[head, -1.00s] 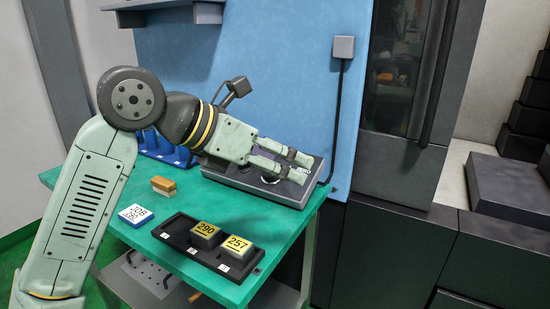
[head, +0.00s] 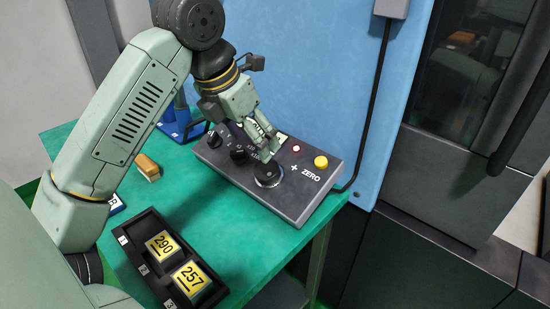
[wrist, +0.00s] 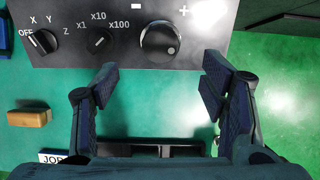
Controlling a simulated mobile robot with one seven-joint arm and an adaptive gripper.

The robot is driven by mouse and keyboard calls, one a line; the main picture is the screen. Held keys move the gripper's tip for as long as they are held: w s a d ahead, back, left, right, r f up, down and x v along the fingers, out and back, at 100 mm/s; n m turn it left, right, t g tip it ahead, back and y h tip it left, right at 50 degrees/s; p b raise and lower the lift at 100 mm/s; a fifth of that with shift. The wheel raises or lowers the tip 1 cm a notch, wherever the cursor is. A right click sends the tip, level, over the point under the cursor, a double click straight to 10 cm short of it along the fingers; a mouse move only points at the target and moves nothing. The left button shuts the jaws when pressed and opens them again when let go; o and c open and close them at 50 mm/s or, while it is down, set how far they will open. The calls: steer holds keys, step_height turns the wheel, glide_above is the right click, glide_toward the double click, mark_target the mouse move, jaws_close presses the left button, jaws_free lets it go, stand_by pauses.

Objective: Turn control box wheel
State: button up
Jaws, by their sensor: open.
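The control box (head: 297,204) is a grey sloped panel at the back of the green table. Its wheel (head: 268,175) is a round dark dial near the right end, beside the "+" mark. In the wrist view the wheel (wrist: 161,41) is at the top, between "-" and "+", its silver edge showing. My gripper (head: 270,150) is open and empty, above and just behind the wheel in the head view. In the wrist view its two fingers (wrist: 159,80) are spread wide, pointing toward the panel's near edge. I cannot tell whether a finger touches the box.
Two smaller knobs, an axis knob (wrist: 41,47) and a multiplier knob (wrist: 99,41), are left of the wheel. A yellow button (head: 321,162) is at right. A black tray (head: 157,278) with blocks 290 and 257, and a wooden-backed brush (head: 147,167), lie in front.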

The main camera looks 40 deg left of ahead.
mark_target(266, 169)
steer(key=p+x, duration=0.2)
steer(key=x, duration=0.8)
steer(key=shift+d, duration=0.1)
steer(key=shift+c, duration=0.2)
steer(key=c, duration=1.1)
steer(key=shift+c, duration=0.2)
steer(key=shift+f, duration=0.15)
